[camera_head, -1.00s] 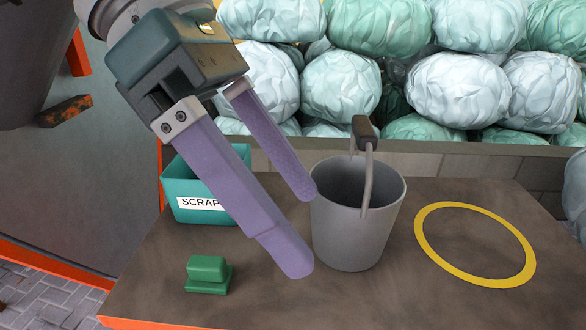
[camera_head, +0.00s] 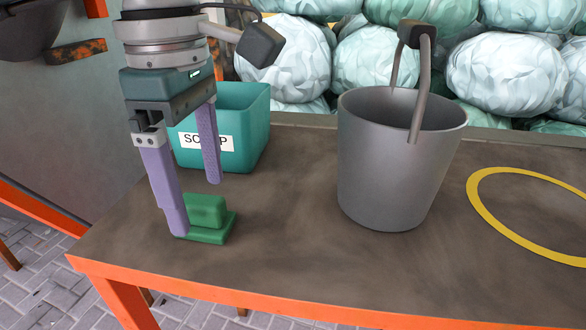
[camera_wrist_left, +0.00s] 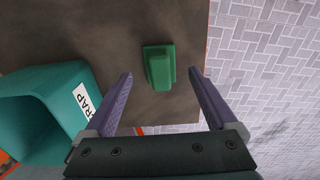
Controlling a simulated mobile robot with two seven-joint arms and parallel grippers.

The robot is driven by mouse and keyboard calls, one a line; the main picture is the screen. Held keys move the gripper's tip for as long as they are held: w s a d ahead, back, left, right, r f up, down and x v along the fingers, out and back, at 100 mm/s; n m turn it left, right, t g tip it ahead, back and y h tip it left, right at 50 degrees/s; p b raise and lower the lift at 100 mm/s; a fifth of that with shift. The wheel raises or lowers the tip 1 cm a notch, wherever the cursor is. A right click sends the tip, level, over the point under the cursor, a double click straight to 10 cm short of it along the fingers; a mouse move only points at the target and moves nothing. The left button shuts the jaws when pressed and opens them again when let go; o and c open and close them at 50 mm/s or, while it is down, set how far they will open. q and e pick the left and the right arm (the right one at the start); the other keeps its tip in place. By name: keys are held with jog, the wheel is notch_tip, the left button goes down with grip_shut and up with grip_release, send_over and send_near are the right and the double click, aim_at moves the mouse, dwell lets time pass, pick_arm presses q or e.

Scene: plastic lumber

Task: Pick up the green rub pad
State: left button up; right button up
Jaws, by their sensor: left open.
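The green rub pad (camera_head: 208,215) lies on the tabletop near its front left; it has a flat base with a raised block on top. My left gripper (camera_head: 197,208) is open and points down at the pad, with one purple finger in front of the pad's left end and the other behind it. In the left wrist view the pad (camera_wrist_left: 158,67) lies beyond the fingertips, between the lines of the two open fingers (camera_wrist_left: 160,74). Nothing is between the fingers' pads in a grip. My right gripper is not in view.
A teal scrap bin (camera_head: 245,125) stands just behind the left gripper; it also shows in the left wrist view (camera_wrist_left: 45,100). A grey bucket (camera_head: 395,165) with a raised handle stands to the right. A yellow ring (camera_head: 480,200) marks the right tabletop. The orange table edge (camera_head: 250,300) is in front.

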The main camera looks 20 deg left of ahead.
aim_at(211, 221)
pick_arm(q)
notch_tip(211, 221, down, 3)
jog(key=shift+r, duration=0.1)
jog(key=shift+c, duration=0.3)
jog(key=c, duration=1.4)
